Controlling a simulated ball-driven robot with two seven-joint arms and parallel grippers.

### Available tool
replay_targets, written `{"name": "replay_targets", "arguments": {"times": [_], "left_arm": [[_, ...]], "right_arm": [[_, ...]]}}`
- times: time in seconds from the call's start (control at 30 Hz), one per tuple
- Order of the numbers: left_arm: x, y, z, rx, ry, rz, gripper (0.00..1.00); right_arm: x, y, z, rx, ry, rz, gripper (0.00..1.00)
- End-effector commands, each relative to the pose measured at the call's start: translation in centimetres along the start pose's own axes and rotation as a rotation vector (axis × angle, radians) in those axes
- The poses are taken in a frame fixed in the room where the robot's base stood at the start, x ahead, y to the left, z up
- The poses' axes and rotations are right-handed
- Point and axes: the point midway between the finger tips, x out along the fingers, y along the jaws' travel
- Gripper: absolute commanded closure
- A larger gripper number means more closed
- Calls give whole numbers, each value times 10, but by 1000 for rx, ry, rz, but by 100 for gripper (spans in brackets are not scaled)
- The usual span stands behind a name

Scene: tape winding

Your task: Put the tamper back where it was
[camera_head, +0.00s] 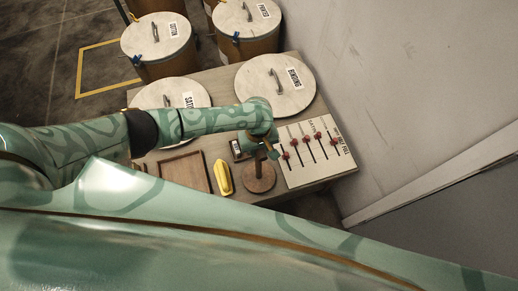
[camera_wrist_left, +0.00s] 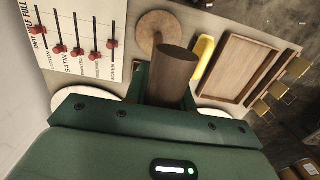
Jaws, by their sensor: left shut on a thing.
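The tamper is a brown wooden tool with a round flat disc (camera_head: 258,179) and an upright handle. In the head view it stands near the table's front right, between the yellow object and the slider board. My left gripper (camera_head: 262,146) is above the disc, around the handle. In the left wrist view the gripper (camera_wrist_left: 166,95) is shut on the thick dark handle (camera_wrist_left: 177,65), with the disc (camera_wrist_left: 155,22) beyond it. I cannot tell whether the disc touches the table. My right gripper is not in view.
The slider board (camera_head: 316,150) with red knobs is close on the right. A yellow object (camera_head: 223,178) and a wooden tray (camera_head: 184,172) are on the left. Lidded drums labelled BINDING (camera_head: 275,84) and SATIN (camera_head: 172,96) stand behind. A wall (camera_head: 400,90) bounds the right.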

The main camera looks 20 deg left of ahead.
Motion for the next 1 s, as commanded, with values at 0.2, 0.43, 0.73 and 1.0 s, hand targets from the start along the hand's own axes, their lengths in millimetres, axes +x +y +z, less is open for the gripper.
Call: {"name": "replay_targets", "arguments": {"times": [0.2,0.43,0.73,1.0], "left_arm": [[1,0,0,0,-1,1,53],[1,0,0,0,-1,1,53],[-43,1,0,1,1,4,53],[-102,1,0,0,0,3,53]], "right_arm": [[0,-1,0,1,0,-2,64],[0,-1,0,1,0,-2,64],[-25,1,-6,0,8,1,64],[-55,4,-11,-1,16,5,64]]}}
